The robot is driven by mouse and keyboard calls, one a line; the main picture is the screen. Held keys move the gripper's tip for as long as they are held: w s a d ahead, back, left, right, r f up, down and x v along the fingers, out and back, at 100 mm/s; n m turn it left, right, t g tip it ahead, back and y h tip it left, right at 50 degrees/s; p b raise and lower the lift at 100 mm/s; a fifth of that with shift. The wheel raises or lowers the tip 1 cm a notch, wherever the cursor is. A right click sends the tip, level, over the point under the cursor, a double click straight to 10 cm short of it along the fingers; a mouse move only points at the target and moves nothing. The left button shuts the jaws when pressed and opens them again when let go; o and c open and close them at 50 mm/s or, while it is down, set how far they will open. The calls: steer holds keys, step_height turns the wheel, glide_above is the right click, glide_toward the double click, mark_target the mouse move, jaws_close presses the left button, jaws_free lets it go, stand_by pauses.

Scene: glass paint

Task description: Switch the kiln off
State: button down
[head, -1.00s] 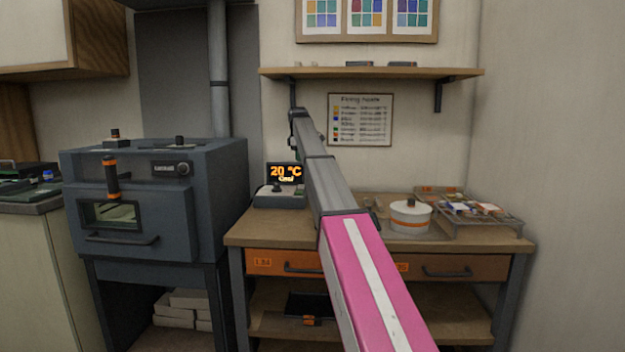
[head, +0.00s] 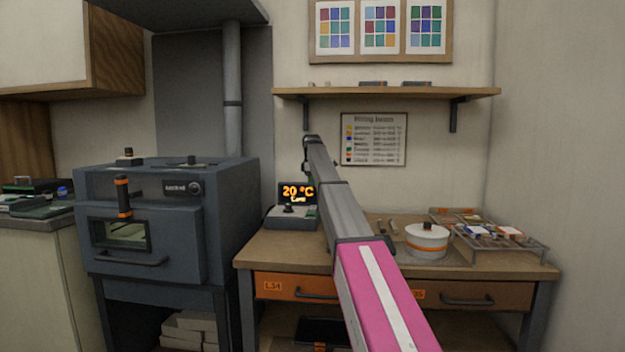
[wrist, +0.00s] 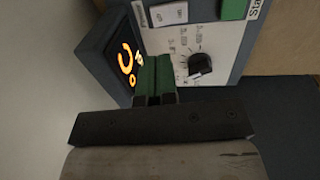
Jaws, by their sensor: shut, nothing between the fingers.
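The kiln (head: 150,225) is a dark blue-grey box at the left in the head view, its door closed. Its control box (head: 292,216) stands on the bench, with an orange display (head: 298,193) reading 20 °C above a small dark knob. In the wrist view the control panel (wrist: 218,35) shows a white rocker switch (wrist: 168,13), a black knob (wrist: 199,65) and part of a green button (wrist: 235,9). My gripper (wrist: 154,62), with green fingertips, is shut and empty in front of the panel, between the display and the knob. Contact cannot be told.
The wooden bench (head: 270,246) carries a white lidded pot (head: 427,240) and a wire tray (head: 500,250) right of my arm. A wall shelf (head: 385,92) hangs above. A kiln flue (head: 232,90) rises behind the kiln.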

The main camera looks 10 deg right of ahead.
mark_target(312, 207)
steer(key=f, duration=0.6)
steer(key=w+f, duration=0.1)
steer(key=f, duration=0.2)
steer(key=shift+d+f, duration=0.15)
steer(key=shift+w+f, duration=0.1)
steer(key=shift+f, duration=0.15)
steer(key=shift+s, duration=0.2)
steer(key=shift+s+a+r, duration=0.2)
steer(key=shift+s, duration=0.35)
